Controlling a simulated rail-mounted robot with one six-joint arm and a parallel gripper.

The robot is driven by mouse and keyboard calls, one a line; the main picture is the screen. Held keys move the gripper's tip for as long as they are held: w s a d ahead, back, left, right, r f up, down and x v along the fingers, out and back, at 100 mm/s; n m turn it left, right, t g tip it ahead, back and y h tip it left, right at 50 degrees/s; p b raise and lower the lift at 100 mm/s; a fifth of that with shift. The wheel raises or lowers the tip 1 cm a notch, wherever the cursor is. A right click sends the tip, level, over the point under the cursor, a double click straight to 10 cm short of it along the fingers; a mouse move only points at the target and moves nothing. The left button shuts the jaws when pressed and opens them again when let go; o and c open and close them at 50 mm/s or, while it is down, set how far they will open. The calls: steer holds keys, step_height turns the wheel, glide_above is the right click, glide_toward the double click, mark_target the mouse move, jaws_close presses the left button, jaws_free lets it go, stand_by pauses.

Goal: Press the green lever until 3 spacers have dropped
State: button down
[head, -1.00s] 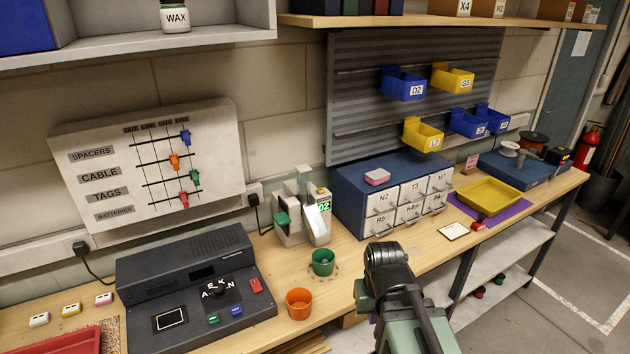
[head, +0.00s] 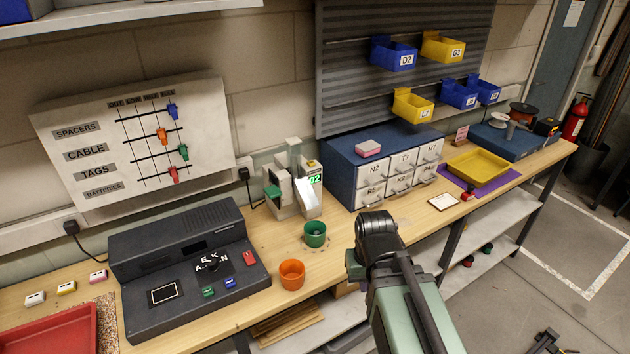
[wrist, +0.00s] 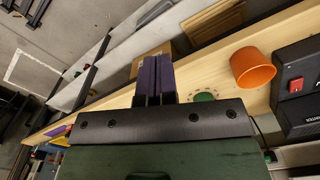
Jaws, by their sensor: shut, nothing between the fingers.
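The grey-white dispenser (head: 294,196) stands on the bench in the head view, with a green lever (head: 272,192) low on its left side. A lit green display (head: 315,179) on it appears to read 02. A pale chute (head: 306,195) slopes down its front. A green cup (head: 315,234) stands in front of it; its contents are not clear. In the wrist view my gripper (wrist: 155,80) is shut and empty, its purple fingers together. A green round part beside the fingers is mostly hidden. The gripper is apart from the lever, which the wrist view does not show.
An orange cup (head: 291,274) stands near the bench's front edge and also shows in the wrist view (wrist: 252,68). A dark control console (head: 185,270) is left of it. Blue drawers (head: 345,176) stand right of the dispenser. A yellow tray (head: 480,165) lies farther right.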

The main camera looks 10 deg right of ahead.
step_height(320, 180, up, 21)
steer(key=n+p, duration=0.5)
steer(key=p, duration=1.6)
glide_above(274, 190)
step_height(274, 190, down, 14)
steer(key=b, duration=1.4)
